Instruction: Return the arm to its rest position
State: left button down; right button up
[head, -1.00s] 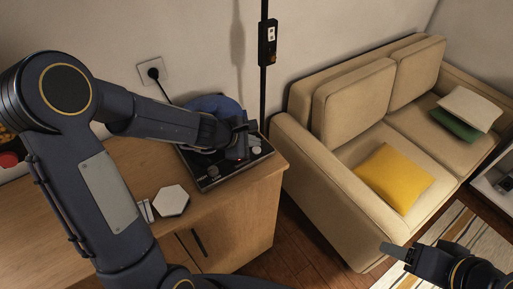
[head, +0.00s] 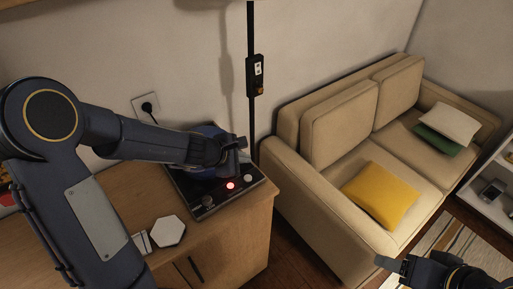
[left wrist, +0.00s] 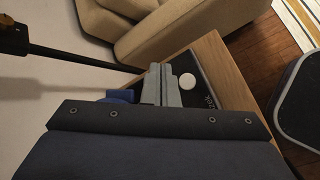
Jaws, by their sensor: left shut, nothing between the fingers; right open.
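My left gripper (head: 236,148) is shut and empty, above the back of a black turntable-like device (head: 209,203) on the wooden cabinet. In the left wrist view its closed fingers (left wrist: 162,85) reach over the device, close to a white knob (left wrist: 187,81). A blue round part (head: 207,130) lies partly hidden behind my left arm. My right gripper (head: 393,266) is open and empty at the lower right of the head view, in front of the sofa.
A thin black pole (head: 251,120) with a switch box stands behind the cabinet (head: 230,236). A white hexagonal object (head: 169,230) lies on the cabinet. A beige sofa (head: 313,181) with a yellow cushion (head: 380,195) stands to the right. A plug (head: 147,106) is in the wall.

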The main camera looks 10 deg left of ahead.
pick_arm(q)
jog(key=shift+r, duration=0.1)
jog(key=s+r+m+h, duration=0.2)
jog(key=s+r+m, duration=0.8)
jog(key=s+r, duration=0.15)
jog(key=s+a+f+m+g+y, duration=0.1)
jog(key=s+m, duration=0.3)
jog(key=s, duration=0.4)
jog(key=s+a+f+m+g+y, duration=0.1)
jog(key=s+a+m+y, duration=0.1)
jog(key=s, duration=0.5)
jog(key=shift+s+a+m, duration=0.4)
jog(key=shift+a+m, duration=0.3)
jog(key=shift+m, duration=0.5)
